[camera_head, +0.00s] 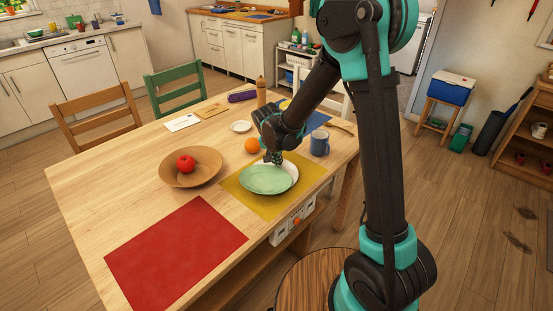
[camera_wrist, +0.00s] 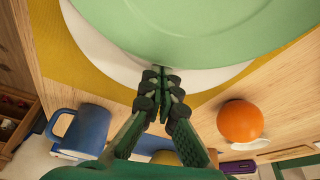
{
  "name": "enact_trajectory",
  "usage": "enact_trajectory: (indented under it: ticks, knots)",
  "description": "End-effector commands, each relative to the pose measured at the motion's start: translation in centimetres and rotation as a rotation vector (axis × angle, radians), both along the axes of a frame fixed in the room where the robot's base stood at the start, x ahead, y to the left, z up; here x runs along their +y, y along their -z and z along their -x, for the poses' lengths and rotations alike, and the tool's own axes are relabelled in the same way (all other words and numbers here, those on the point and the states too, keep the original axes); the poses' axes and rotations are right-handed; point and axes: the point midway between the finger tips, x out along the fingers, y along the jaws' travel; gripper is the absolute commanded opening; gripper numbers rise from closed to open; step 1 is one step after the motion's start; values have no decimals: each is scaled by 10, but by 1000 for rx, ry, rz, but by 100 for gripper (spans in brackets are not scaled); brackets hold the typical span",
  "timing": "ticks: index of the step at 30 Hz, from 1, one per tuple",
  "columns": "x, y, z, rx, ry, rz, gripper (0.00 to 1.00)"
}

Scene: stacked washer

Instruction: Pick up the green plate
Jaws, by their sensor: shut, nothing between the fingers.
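The green plate (camera_head: 265,180) lies on a white plate (camera_head: 292,172), off-centre toward the left, on the yellow placemat (camera_head: 305,180). In the wrist view the green plate (camera_wrist: 200,25) fills the top, with the white plate (camera_wrist: 105,58) showing below its rim. My gripper (camera_head: 273,158) is at the far rim of the green plate. In the wrist view my gripper (camera_wrist: 163,72) has its fingertips together at the plate's rim, with nothing held between them. I cannot tell whether the tips touch the rim.
A blue mug (camera_head: 320,143) stands right of the plates and an orange (camera_head: 252,145) behind them. A wooden bowl (camera_head: 205,175) with a red apple (camera_head: 185,164) is to the left. A red placemat (camera_head: 175,255) lies bare at the front left.

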Motion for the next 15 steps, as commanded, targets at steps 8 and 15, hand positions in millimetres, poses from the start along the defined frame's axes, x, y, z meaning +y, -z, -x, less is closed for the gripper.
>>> enact_trajectory:
  ticks: [8,15]
  knots:
    - [0,1,0,0,0,0,0]
    - [8,0,19,0,-3,0,0]
